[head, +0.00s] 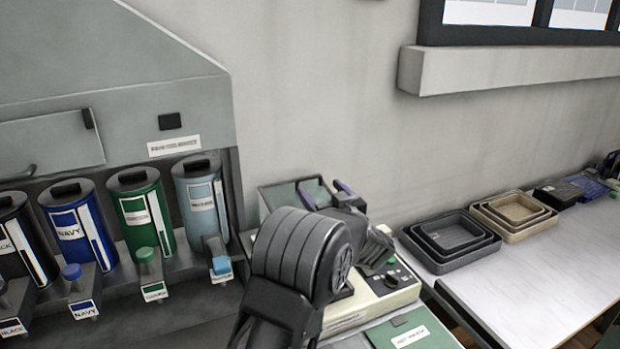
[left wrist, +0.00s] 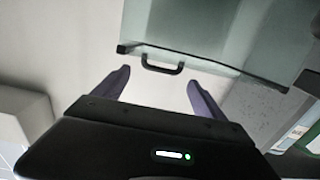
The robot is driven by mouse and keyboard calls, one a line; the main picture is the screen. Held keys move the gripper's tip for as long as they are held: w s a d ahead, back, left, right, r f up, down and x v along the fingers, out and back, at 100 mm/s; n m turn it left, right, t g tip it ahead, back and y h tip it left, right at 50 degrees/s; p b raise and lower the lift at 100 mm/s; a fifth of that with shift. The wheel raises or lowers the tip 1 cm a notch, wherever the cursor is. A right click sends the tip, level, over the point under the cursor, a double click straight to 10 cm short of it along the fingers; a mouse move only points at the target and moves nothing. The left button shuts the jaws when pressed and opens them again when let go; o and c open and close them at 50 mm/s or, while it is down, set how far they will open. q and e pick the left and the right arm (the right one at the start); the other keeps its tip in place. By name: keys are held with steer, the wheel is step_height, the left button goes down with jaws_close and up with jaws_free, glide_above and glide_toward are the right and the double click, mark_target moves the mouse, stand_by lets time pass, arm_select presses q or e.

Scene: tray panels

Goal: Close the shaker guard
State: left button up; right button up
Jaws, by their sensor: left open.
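The shaker (head: 372,307) is a cream box with dark knobs on its front, largely hidden behind my left arm. Its guard (head: 282,193) is a clear greenish panel that appears raised at the back of the shaker. In the left wrist view the guard (left wrist: 225,30) fills the top, with a dark bar handle (left wrist: 163,70) on its edge. My left gripper (head: 326,192) is open, its purple fingers at the guard. In the left wrist view the fingertips (left wrist: 157,80) lie either side of the handle, apparently not touching it. My right gripper is out of view.
Labelled dispenser canisters (head: 144,212) with small taps stand at the left. Nested dark trays (head: 448,238) and beige trays (head: 513,212) sit on the white bench (head: 560,270) to the right. A wall ledge (head: 510,72) juts out above.

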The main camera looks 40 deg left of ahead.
mark_target(310, 178)
arm_select(q)
steer(key=x, duration=0.7)
steer(key=shift+w+a+b, duration=0.1)
steer(key=shift+a+b, duration=0.15)
steer(key=shift+b, duration=0.1)
steer(key=shift+c, duration=0.3)
jaws_close()
